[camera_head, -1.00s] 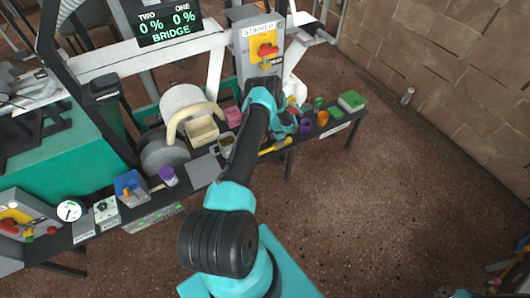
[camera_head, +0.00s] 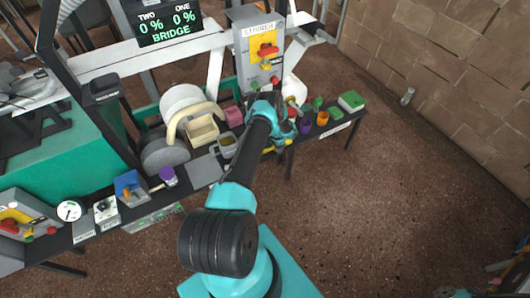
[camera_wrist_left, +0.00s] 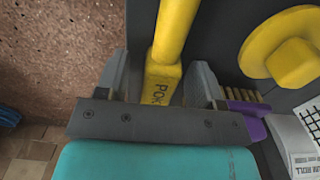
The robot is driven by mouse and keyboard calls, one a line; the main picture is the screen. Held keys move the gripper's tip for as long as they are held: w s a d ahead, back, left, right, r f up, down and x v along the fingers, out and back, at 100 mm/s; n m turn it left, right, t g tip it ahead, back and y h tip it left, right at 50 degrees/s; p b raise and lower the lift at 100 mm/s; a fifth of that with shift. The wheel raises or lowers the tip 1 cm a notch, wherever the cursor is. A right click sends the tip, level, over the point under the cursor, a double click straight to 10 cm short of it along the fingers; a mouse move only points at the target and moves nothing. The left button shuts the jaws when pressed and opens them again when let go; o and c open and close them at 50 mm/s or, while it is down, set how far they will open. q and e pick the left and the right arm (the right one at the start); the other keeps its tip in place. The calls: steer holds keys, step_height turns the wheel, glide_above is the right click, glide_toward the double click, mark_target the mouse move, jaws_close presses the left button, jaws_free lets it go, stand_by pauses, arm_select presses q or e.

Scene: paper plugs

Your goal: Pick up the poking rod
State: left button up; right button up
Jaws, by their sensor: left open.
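The poking rod is yellow, and its blocky end (camera_wrist_left: 160,84) with dark lettering lies between my left gripper's fingers in the left wrist view. Its round shaft runs up out of that view. My left gripper (camera_wrist_left: 162,72) is open, with one finger on each side of the block; I see a small gap at the left finger, and cannot tell if the right one touches. In the head view, a bit of the yellow rod (camera_head: 268,149) shows at the bench's front edge, below my left gripper (camera_head: 284,136). The arm hides much of it.
A yellow round part (camera_wrist_left: 292,58) lies close right of the fingers.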

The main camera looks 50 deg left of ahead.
arm_select(q)
steer(key=c, duration=1)
steer(key=shift+r, duration=0.2)
steer(key=shift+r, duration=0.6)
step_height(320, 180, up, 2)
steer(key=shift+r, duration=0.15)
steer(key=s+d+r, duration=0.1)
steer(key=s+d, duration=0.9)
steer(key=d, duration=0.2)
steer(key=shift+s, duration=0.2)
steer(key=shift+d, duration=0.1)
